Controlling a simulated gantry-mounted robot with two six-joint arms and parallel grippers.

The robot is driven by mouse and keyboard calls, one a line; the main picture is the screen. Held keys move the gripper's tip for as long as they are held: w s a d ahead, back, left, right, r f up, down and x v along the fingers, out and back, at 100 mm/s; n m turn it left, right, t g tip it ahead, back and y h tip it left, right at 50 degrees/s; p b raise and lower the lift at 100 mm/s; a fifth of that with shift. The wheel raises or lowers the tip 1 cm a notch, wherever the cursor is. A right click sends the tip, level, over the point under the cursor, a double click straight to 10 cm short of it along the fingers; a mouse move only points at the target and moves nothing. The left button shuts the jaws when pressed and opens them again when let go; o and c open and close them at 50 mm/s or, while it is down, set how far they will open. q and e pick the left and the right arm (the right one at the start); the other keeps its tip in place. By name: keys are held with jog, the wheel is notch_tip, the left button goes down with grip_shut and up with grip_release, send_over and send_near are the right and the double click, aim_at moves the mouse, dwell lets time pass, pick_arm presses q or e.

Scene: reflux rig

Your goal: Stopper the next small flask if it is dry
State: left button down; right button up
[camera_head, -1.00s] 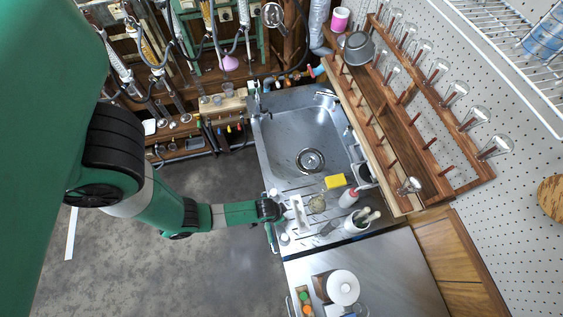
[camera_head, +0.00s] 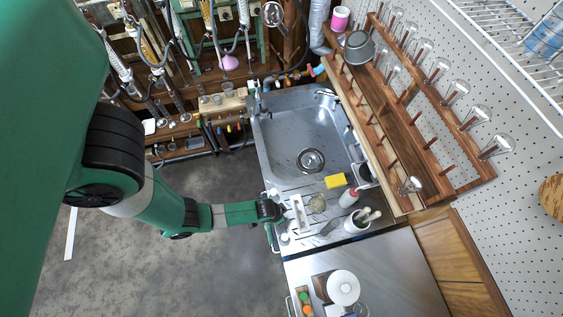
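Clear glass flasks hang upside down on the pegs of a wooden drying rack (camera_head: 412,132) at the right. One large one is at the rack's near right end (camera_head: 497,147). A small flask (camera_head: 411,185) is on the lower front row, at its near end. I cannot tell whether the flasks are wet or dry. My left gripper (camera_head: 282,211) is at the left edge of the sink's draining board, beside a white upright item (camera_head: 298,213). Its fingers are too small and dark to tell whether they are open or shut. My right gripper is not in view. I cannot make out any stopper for certain.
The steel sink (camera_head: 290,130) is empty. A yellow sponge (camera_head: 335,181), a wash bottle (camera_head: 349,197) and a mortar with pestle (camera_head: 362,218) crowd the draining board. A small tray with green and orange items (camera_head: 305,300) and a white round container (camera_head: 343,288) stand on the near bench.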

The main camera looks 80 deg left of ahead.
pick_arm(q)
jog(key=shift+f+b, duration=0.5)
jog(key=shift+f, duration=0.2)
dwell(0.6)
jog(key=shift+c, duration=2.4)
grip_release()
jog(key=p+v, duration=0.8)
jog(key=v, duration=0.3)
jog(key=shift+r+p, duration=0.35)
jog(key=shift+s, duration=0.1)
